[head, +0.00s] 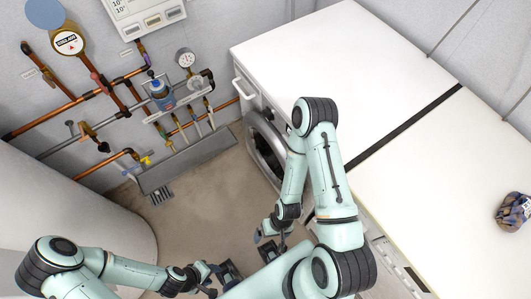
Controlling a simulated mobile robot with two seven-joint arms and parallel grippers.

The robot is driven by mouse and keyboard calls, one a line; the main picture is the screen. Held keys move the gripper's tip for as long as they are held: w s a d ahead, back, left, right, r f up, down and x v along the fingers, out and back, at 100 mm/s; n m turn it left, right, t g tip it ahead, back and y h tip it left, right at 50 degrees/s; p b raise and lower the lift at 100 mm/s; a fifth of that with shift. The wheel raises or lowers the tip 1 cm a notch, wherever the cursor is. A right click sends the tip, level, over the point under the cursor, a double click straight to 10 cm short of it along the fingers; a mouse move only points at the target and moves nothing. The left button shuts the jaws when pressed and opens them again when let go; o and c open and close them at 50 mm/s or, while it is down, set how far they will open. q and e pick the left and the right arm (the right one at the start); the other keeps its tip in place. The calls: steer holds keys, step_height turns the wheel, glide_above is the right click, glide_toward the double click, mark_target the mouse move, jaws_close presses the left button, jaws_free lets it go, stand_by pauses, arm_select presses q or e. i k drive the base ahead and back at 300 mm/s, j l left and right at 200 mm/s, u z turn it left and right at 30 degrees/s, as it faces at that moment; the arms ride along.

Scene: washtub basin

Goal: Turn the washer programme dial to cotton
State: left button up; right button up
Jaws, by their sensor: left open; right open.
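The white washer (310,55) stands at the upper middle, seen steeply from above. Its front face is foreshortened, with a round grey door (262,145) low on it. I cannot make out the programme dial or its setting; my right arm covers part of the front. My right gripper (266,243) is open and empty, low in front of the machines, below and apart from the washer door. My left gripper (211,280) is open and empty at the bottom, over the floor and farther from the washer.
A second white-topped unit (440,170) stands right of the washer across a dark gap, with a patterned cloth bundle (513,212) on top. Copper pipes (60,113) and a gauge (185,58) line the left wall. A large pale cylinder (60,215) stands at left. Floor between is clear.

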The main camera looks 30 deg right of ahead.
mark_target(268, 114)
steer(key=z, duration=1.45)
steer(key=l, duration=0.1)
